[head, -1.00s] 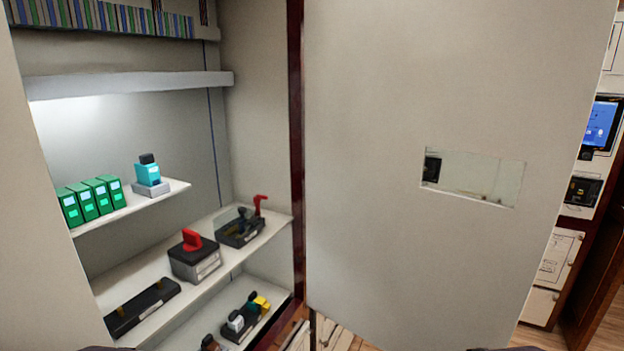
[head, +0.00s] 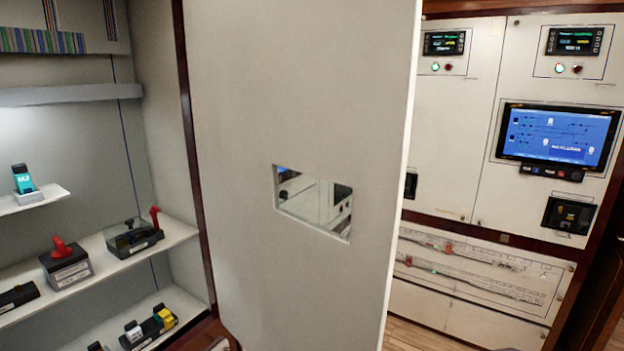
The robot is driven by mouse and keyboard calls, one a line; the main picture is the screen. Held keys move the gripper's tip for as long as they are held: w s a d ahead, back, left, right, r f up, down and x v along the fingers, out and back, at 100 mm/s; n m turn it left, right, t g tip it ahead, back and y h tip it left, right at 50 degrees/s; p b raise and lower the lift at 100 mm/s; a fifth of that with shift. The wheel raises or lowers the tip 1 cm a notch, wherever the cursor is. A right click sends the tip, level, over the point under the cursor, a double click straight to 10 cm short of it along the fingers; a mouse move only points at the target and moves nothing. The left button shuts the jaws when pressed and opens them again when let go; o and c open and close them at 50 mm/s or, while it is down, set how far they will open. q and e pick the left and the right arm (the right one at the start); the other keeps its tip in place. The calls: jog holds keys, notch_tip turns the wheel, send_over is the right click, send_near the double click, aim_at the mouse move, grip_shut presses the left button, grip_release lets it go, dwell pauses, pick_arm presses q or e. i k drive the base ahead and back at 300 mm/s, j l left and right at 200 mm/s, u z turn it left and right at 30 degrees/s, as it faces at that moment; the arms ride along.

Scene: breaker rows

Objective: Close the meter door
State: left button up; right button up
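The meter door (head: 290,90) is a tall, plain light-grey panel with a small rectangular window (head: 312,203) in its middle. It stands open, hinged at the dark red post (head: 192,130) on its left, with its free edge (head: 402,200) jutting out towards me. The open cabinet with its shelves lies to the left of the post. Neither of my grippers shows in the head view, and nothing is seen touching the door.
The cabinet shelf (head: 100,265) holds a block with a red handle (head: 66,265) and a dark unit with a red lever (head: 133,238). A teal device (head: 23,180) sits higher up. Beyond the door are wall panels with a blue screen (head: 558,135). Wooden floor shows at the bottom.

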aim_at(321, 88)
jog(key=i+l+u, duration=0.15)
jog(key=l+u, duration=0.3)
jog(key=i+l+u, duration=0.1)
jog(key=l+u, duration=0.8)
jog(key=l, duration=0.15)
jog(key=k+l+u, duration=0.1)
jog(key=l+u, duration=0.35)
jog(key=k+l, duration=0.1)
jog(key=l, duration=0.25)
jog(key=k+l, duration=0.1)
jog(key=l, duration=0.3)
jog(key=k+l+u, duration=0.1)
jog(key=l, duration=0.25)
jog(key=k+l, duration=0.1)
jog(key=l, duration=0.3)
